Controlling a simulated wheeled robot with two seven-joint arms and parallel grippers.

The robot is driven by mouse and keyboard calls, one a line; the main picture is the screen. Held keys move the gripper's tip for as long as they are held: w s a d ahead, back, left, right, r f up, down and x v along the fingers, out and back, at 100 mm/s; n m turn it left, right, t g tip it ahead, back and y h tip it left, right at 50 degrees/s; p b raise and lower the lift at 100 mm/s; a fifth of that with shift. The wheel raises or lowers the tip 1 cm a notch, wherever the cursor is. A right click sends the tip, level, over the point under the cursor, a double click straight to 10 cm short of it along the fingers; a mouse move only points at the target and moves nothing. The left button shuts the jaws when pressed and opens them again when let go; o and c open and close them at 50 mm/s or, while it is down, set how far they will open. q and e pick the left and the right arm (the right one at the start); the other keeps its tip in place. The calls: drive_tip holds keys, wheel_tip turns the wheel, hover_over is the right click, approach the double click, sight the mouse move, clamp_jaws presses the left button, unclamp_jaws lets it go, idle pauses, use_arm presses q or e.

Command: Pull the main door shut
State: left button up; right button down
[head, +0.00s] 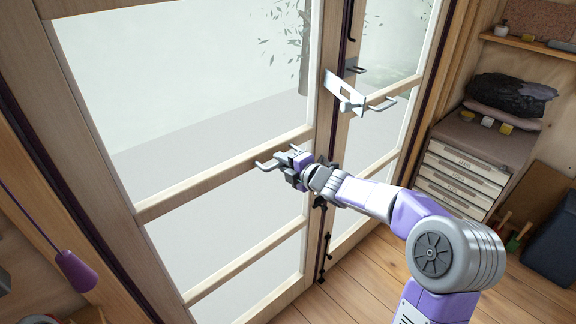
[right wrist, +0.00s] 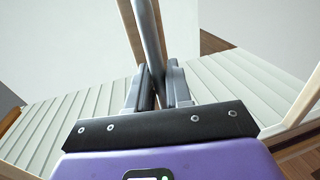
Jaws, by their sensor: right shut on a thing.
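The main door (head: 220,158) is a wood-framed glass leaf on the left, next to a second glazed leaf (head: 378,125) on the right. A dark strip runs between them; I cannot tell how wide any gap is. My right gripper (head: 290,168) is at the main door's inner edge, shut on its grey lever handle (head: 266,164). In the right wrist view the grey handle bar (right wrist: 150,45) runs between the two fingers (right wrist: 158,88) of that gripper. My left gripper is not in view.
The second leaf carries a pale plate with a handle (head: 345,97). A drawer cabinet (head: 462,168) stands at the right, with a dark bin (head: 553,240) beside it. A purple hanging pull (head: 75,271) is at the lower left. Wooden floor (head: 350,285) is clear before the doors.

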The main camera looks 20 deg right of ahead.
drive_tip(key=shift+s+d+f, duration=0.1)
drive_tip(key=shift+f, duration=0.1)
drive_tip(key=c, duration=1.4)
unclamp_jaws()
drive_tip(key=shift+s, duration=0.1)
drive_tip(key=shift+o, duration=0.9)
drive_tip(key=shift+s+r, duration=0.2)
drive_tip(key=shift+s, duration=0.15)
drive_tip(key=p+v, duration=0.1)
drive_tip(key=v, duration=0.6)
drive_tip(key=shift+s, duration=0.15)
drive_tip(key=shift+d, duration=0.1)
